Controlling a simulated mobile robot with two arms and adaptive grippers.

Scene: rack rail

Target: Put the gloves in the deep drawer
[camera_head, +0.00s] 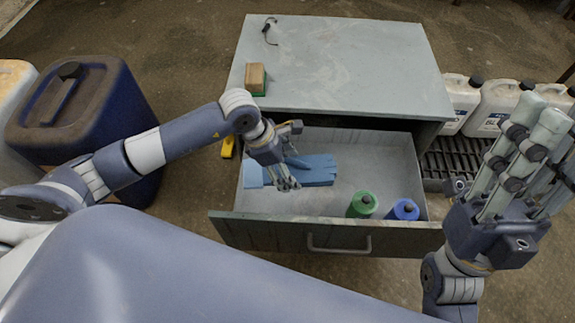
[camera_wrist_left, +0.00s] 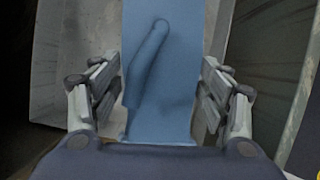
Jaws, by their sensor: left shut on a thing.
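Blue gloves (camera_head: 317,170) show at the left part of the open deep drawer (camera_head: 340,236), inside its walls. My left gripper (camera_head: 288,183) is over the drawer and shut on the gloves. In the left wrist view the gloves (camera_wrist_left: 165,75) run between the two fingers, with one glove finger or thumb lying on top. How far the gloves are above the drawer floor I cannot tell. My right gripper (camera_head: 525,150) is at the right of the head view, raised beside the cabinet, with its fingers apart and nothing between them.
A green spool (camera_head: 362,205) and a blue spool (camera_head: 403,210) stand in the drawer's front right. On the cabinet top (camera_head: 345,60) are a sponge-like block (camera_head: 256,78) and a small dark cord (camera_head: 270,31). A blue canister (camera_head: 75,105) stands left, white jugs (camera_head: 497,105) right.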

